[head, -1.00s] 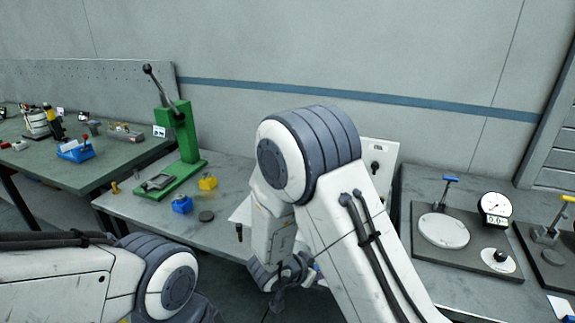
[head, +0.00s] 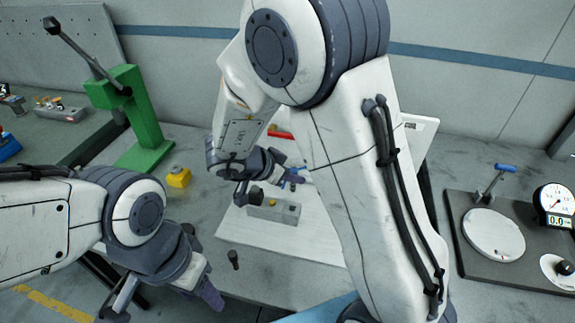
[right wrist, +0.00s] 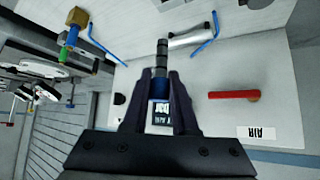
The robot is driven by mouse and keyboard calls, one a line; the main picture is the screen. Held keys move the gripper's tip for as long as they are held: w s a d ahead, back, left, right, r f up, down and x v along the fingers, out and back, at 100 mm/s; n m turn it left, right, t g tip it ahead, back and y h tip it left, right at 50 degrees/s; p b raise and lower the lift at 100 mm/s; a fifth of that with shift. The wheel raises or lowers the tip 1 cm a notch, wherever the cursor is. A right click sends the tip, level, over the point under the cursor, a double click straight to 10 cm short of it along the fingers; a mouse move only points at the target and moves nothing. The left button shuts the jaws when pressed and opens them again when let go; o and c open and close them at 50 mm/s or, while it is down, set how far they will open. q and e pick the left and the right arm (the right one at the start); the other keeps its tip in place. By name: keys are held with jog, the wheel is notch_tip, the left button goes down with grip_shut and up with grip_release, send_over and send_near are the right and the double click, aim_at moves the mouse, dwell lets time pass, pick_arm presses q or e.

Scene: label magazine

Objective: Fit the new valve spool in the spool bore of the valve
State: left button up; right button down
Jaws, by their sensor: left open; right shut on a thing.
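My right gripper (head: 288,172) is over the white panel in the head view, partly hidden by my own arm. In the right wrist view its fingers (right wrist: 160,95) are shut on the valve spool (right wrist: 161,54), a dark, grooved cylinder pointing away from the wrist. A grey block (head: 286,211), which looks like the valve, lies on the panel just below the gripper in the head view. The spool is apart from it as far as I can tell; the bore cannot be made out. My left gripper (head: 165,304) is open and empty at lower left.
The white panel (head: 320,240) carries a red handle (right wrist: 233,95), a silver cylinder (right wrist: 192,35) and blue tubes (right wrist: 203,47). A green press (head: 135,110) and yellow block (head: 178,177) stand left. A plate with a disc (head: 494,235) and a gauge (head: 555,200) are at right.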

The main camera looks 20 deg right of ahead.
jog(key=shift+r+p, duration=0.15)
jog(key=shift+p, duration=0.35)
jog(key=shift+s+f+b, duration=0.1)
jog(key=shift+f+b, duration=1.3)
jog(key=shift+f, duration=1.65)
jog(key=shift+a, duration=0.1)
jog(key=shift+p, duration=0.55)
jog(key=shift+p, duration=0.45)
jog(key=shift+p, duration=0.5)
